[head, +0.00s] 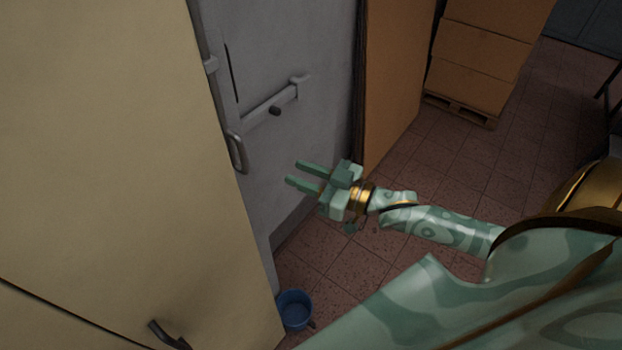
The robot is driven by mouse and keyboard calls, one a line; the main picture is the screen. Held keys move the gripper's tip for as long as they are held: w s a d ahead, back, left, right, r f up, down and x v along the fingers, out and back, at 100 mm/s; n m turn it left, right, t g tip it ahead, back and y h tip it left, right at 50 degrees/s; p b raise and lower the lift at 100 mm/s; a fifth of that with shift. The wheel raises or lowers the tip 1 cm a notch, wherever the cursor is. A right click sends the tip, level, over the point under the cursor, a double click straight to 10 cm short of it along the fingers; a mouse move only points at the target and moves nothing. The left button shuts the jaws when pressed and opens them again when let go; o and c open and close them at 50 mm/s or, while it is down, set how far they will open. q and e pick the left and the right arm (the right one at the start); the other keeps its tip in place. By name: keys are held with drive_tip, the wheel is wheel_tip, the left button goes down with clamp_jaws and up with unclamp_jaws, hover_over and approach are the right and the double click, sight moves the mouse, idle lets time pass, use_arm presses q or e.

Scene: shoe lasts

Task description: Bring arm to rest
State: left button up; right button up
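My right arm (440,225), green with gold bands, reaches in from the right side of the head view. My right gripper (291,173) is at its end, with two green fingers spread apart and nothing between them. The fingers point left toward a grey door with a metal handle (237,153). The gripper appears apart from the handle, though the depth gap is hard to judge. My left gripper does not show.
A large cream cabinet front (110,130) fills the left, with a dark handle (168,337). A blue bucket (295,308) stands on the tiled floor. Cardboard boxes (480,55) on a pallet (460,110) stand at the back. Open floor (480,160) lies beyond my arm.

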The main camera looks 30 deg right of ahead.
drive_tip(key=shift+v, duration=0.85)
drive_tip(key=shift+w, duration=0.1)
drive_tip(key=s+d+f+g+h+b, duration=0.15)
drive_tip(key=d+f+h, duration=0.35)
drive_tip(key=f, duration=0.7)
drive_tip(key=s+d+f+g+h+b, duration=0.1)
drive_tip(key=d+f+g+h+b, duration=0.1)
drive_tip(key=d+f, duration=0.8)
drive_tip(key=s+f+g+h+b, duration=0.15)
drive_tip(key=s+f, duration=0.25)
drive_tip(key=f, duration=0.4)
drive_tip(key=s+f+g+h+b, duration=0.1)
drive_tip(key=s+f+b, duration=0.15)
drive_tip(key=f, duration=0.65)
drive_tip(key=s+a+f+m+g+b, duration=0.1)
drive_tip(key=s+a+f+g+b, duration=0.2)
drive_tip(key=s+f, duration=0.75)
drive_tip(key=s+a+f+m+g+b, duration=0.1)
drive_tip(key=s+f+g+b, duration=0.3)
drive_tip(key=s+f, duration=0.7)
drive_tip(key=s+a+f+g+b, duration=0.1)
drive_tip(key=s+a+f+b, duration=0.5)
drive_tip(key=a+f, duration=0.3)
drive_tip(key=shift+a+f+g+b, duration=0.2)
drive_tip(key=shift+a+g+b, duration=0.15)
drive_tip(key=shift+a, duration=0.3)
